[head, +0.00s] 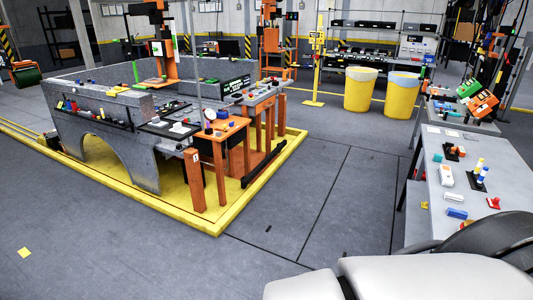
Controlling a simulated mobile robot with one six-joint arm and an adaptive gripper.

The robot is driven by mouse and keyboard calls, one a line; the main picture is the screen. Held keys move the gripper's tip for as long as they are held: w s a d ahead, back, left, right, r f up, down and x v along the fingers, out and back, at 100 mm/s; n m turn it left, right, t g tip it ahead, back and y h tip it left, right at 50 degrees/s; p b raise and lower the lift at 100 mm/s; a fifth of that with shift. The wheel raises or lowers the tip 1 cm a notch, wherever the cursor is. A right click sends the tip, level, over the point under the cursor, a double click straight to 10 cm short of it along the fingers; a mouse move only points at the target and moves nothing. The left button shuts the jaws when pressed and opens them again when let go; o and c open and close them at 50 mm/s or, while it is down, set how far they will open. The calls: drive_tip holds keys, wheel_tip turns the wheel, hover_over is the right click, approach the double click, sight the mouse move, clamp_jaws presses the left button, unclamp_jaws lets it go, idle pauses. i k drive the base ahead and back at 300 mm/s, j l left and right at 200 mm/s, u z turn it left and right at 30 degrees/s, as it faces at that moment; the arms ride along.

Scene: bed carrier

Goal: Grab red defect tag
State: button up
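No object can be read for certain as the red defect tag. A small red piece (493,203) lies near the right edge of the grey table (425,188) on the right. Another red piece (466,223) lies nearer on the same table, close to the dark curved part at the lower right. Both are too small to identify. My gripper is not in view. Large pale and dark parts fill the lower right corner and hide the table's near end.
The table also holds a white device (446,176), a blue block (457,213) and a black stand (481,184) with coloured cylinders. A grey truck-bed workstation (110,160) stands on a yellow-edged platform (215,222) at left. The floor (325,195) between them is clear.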

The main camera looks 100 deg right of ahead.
sight(493, 203)
drive_tip(key=z, duration=5)
drive_tip(key=i+j+z, duration=0.45)
drive_tip(key=i+j, duration=2.2)
